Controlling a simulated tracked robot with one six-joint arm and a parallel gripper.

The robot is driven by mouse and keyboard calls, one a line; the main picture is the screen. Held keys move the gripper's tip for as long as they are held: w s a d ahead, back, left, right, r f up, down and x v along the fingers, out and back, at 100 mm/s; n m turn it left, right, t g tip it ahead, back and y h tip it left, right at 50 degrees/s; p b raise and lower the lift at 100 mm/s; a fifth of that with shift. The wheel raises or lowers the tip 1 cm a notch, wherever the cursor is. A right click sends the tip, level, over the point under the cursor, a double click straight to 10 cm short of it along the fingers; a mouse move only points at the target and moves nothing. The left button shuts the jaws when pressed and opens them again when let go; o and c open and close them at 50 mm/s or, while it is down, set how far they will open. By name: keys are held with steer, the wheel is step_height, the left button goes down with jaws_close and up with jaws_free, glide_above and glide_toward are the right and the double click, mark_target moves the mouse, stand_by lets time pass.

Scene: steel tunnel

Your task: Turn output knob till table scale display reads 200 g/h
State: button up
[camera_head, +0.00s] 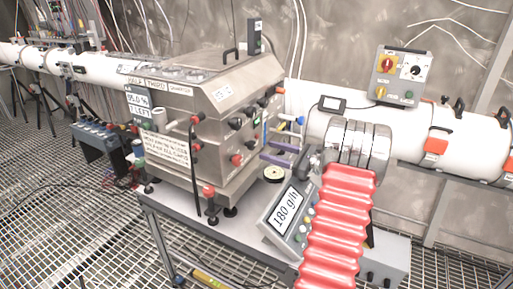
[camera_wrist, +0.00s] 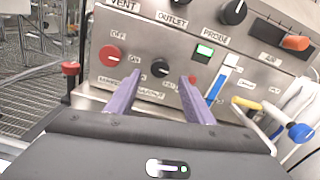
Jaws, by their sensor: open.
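The table scale display (camera_head: 287,206) stands tilted on the steel table and reads 180 g/h. My gripper (camera_head: 278,152) is open, its purple fingers pointing at the front panel of the steel machine (camera_head: 235,90). In the wrist view my gripper (camera_wrist: 160,80) shows nothing held. A small black knob (camera_wrist: 160,67) with a light pointer mark appears between the fingertips; I cannot tell whether they touch it. The label below it is partly hidden by the fingers, so I cannot confirm it is the output knob.
A red knob (camera_wrist: 109,56) sits left of the black knob. Larger black knobs (camera_wrist: 233,11), a lit green switch (camera_wrist: 203,52) and blue, yellow and white handles crowd the right.

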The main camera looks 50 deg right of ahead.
mark_target(254, 146)
steer(key=x, duration=0.6)
steer(key=shift+w+a, duration=0.1)
steer(key=shift+w, duration=0.2)
steer(key=c, duration=1)
